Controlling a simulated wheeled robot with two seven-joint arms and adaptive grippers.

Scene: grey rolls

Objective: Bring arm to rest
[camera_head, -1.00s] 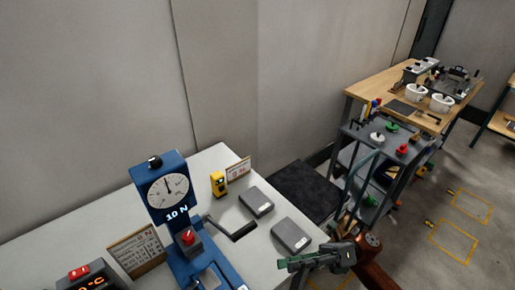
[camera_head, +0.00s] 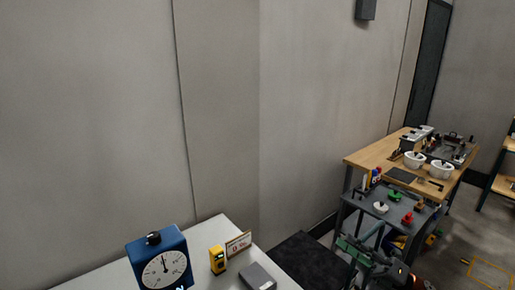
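My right gripper (camera_head: 353,249) shows at the lower right, beyond the right edge of the white bench. Its greenish fingers point up and to the left, in front of the grey cart. Nothing can be seen held in it, and the picture is too small to show whether the fingers are apart. My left gripper and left arm are out of view.
The white bench (camera_head: 93,284) carries a blue dial gauge (camera_head: 160,262), a yellow device (camera_head: 217,260), a small sign (camera_head: 238,244) and a grey box (camera_head: 257,277). A grey cart (camera_head: 352,211) with coloured knobs stands before a wooden table (camera_head: 379,152).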

